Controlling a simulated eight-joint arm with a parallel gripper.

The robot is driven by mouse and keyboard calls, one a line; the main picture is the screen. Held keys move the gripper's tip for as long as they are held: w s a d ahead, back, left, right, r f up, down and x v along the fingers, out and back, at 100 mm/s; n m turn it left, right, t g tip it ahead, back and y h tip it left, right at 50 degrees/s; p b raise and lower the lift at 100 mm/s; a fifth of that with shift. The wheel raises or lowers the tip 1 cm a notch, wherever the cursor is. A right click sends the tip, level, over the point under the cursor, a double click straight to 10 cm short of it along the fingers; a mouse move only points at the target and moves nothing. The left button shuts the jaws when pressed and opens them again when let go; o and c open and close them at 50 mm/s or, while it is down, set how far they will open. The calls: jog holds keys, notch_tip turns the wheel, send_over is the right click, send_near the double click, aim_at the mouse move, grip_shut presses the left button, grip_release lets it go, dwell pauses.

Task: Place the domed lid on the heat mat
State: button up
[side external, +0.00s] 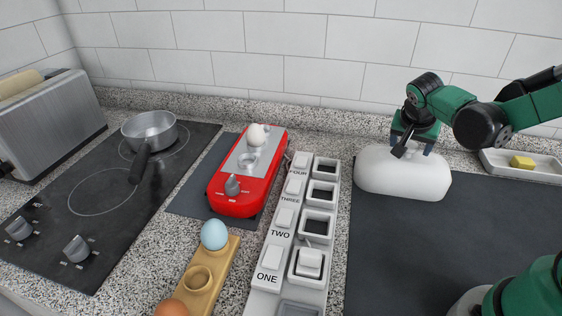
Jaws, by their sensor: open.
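A white, rounded, loaf-shaped cover (385,175), which looks like the domed lid, is at the back left part of the large dark mat (480,230) on the right. My gripper (413,148) is right at the top of the cover, pointing down, with its jaws open. The fingers hide part of the cover's top, and I cannot tell whether they touch it. A smaller dark mat (188,198) lies under the red appliance (237,203). I cannot tell from the picture which dark mat is the heat mat.
A white egg (257,135) sits on the red appliance. A numbered switch row (283,220) with square wells stands between the mats. An egg holder (212,262) with blue and brown eggs is in front. A hob with a pan (150,130), a toaster (45,120) and a sponge tray (545,172) flank these.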

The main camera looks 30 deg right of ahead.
jog(key=v, duration=1.2)
jog(key=s+a+f+n+t+y, duration=0.1)
jog(key=a+f+n+t+y, duration=0.3)
jog(key=a+n, duration=0.4)
jog(key=f+n+y, duration=0.1)
jog(key=n, duration=0.3)
jog(key=shift+s+t+y, duration=0.3)
jog(key=shift+y, duration=0.1)
